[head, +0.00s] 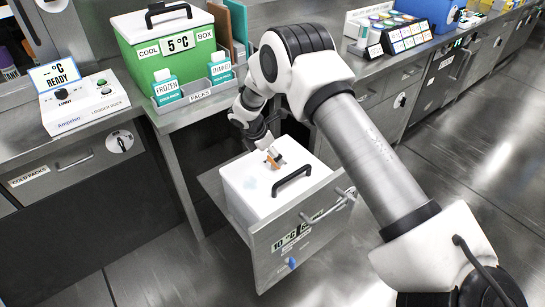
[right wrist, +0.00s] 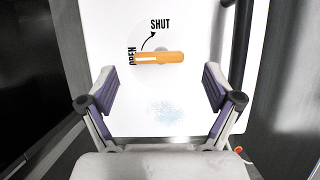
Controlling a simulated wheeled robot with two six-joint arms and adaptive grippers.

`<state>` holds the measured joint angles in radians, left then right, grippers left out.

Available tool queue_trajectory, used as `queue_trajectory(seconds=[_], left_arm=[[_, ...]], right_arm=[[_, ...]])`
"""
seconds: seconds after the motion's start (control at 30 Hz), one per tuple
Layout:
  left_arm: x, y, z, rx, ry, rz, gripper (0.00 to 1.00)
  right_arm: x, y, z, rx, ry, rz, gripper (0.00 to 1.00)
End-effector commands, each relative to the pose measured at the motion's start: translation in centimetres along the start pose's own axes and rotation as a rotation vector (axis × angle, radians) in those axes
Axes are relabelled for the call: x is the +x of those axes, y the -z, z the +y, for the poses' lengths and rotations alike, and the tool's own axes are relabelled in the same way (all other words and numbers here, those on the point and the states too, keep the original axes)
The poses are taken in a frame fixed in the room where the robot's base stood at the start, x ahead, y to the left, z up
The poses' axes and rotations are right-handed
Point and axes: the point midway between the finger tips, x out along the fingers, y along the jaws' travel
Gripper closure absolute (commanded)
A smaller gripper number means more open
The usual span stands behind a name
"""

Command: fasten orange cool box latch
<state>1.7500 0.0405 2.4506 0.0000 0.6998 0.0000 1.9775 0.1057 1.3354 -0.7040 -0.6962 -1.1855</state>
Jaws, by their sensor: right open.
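The orange latch (right wrist: 160,57) sits on the white cool box lid (right wrist: 115,25) in the right wrist view. It lies crosswise, with its left end at the word OPEN; a curved arrow leads up to SHUT (right wrist: 160,24). In the head view the latch (head: 273,159) is on the white box (head: 250,202) in a pulled-out drawer (head: 284,243) marked 10 °C. My right gripper (right wrist: 160,90) is open and empty over the lid, its fingers apart on either side, nearer the camera than the latch. My left gripper is not in view.
A black carry handle (head: 293,179) stands on the lid beside the latch. The drawer has a metal bar handle (head: 328,207) in front. A green cool box (head: 165,50), packs and a logger dock (head: 85,102) stand on the counters. The floor right of the drawer is clear.

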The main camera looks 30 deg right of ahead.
Motion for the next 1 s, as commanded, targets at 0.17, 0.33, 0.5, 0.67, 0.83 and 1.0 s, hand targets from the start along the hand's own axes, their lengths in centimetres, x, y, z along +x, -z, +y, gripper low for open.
queue_trajectory(seconds=[0.17, 0.33, 0.5, 0.67, 0.83, 1.0], left_arm=[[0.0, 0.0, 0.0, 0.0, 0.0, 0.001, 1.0], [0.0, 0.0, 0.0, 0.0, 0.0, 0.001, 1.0], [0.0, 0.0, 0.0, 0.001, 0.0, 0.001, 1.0], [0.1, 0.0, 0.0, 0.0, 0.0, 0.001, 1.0], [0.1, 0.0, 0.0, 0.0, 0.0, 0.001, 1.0], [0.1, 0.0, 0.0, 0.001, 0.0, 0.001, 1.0]], right_arm=[[2.6, 0.0, 0.0, 0.0, 0.0, 0.0, 0.1], [3.1, 0.0, 0.0, 0.0, -0.001, 0.0, 0.1], [3.1, 0.0, 0.0, 0.0, -0.001, 0.0, 0.32], [3.1, 0.0, 0.0, -0.001, -0.001, 0.0, 0.71], [3.1, 0.0, 0.0, 0.001, 0.0, 0.0, 0.71], [3.1, 0.0, 0.0, 0.022, 0.01, 0.0, 0.7]])
